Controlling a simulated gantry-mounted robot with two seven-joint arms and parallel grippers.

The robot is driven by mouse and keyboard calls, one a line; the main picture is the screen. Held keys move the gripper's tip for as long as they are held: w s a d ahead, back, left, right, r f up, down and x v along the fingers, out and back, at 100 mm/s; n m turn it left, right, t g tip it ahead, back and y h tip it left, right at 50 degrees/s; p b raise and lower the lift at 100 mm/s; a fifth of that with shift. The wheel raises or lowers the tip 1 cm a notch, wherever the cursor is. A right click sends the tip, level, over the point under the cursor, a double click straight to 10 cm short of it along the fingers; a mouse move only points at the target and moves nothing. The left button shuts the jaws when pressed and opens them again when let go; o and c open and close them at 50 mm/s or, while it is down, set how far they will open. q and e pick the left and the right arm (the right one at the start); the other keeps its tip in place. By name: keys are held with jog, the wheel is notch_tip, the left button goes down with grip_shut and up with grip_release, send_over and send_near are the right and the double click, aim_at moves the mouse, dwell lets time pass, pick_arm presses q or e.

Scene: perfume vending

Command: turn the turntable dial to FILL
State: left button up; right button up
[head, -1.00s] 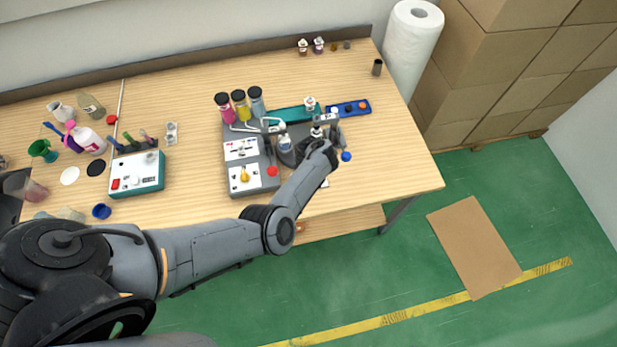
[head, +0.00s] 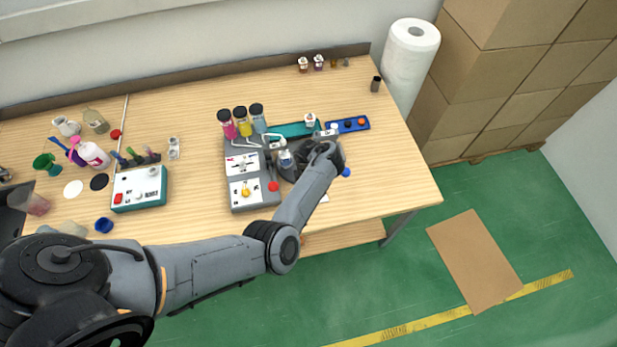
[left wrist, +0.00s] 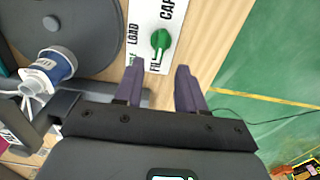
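The green dial (left wrist: 160,40) sits on a white plate (left wrist: 143,22) marked LOAD, CAP and FILL in the left wrist view. FILL is at the plate's near end, partly covered by a finger. Which mark the dial points at is hard to tell. My left gripper (left wrist: 158,72) is open, its two purple-grey fingers apart, with the dial ahead between their tips; I see no contact. The dark round turntable (left wrist: 85,25) lies left of the plate. In the head view my left gripper (head: 327,153) covers part of the turntable (head: 290,172); the dial is hidden. My right gripper is not in view.
A clear bottle with a blue collar (left wrist: 52,68) stands by the turntable. The grey filling station (head: 238,207), with several coloured jars, is left of my gripper. A blue tray (head: 347,125) lies behind it. The table's right side is mostly clear.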

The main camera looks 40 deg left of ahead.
pick_arm(q)
notch_tip(320, 180, up, 4)
jog(key=shift+r+p, duration=0.25)
jog(key=shift+p, duration=0.2)
jog(key=s+a+r+m+t+y+p, duration=0.25)
jog(key=s+a+r+m, duration=0.3)
jog(key=a+m, duration=0.4)
jog(key=s+d+r+m+h+p, duration=0.1)
jog(key=s+d+r+m+p, duration=0.1)
jog(key=s+d+r+m, duration=0.5)
jog(key=s+d+r+m+t+h+p, duration=0.1)
jog(key=s+d+r+m+p, duration=0.1)
jog(key=s+d+r+m, duration=0.5)
jog(key=s+d+m, duration=0.4)
jog(key=d+m, duration=0.2)
jog(key=m, duration=0.1)
jog(key=shift+d+m+h, duration=0.3)
jog(key=shift+m+h, duration=0.05)
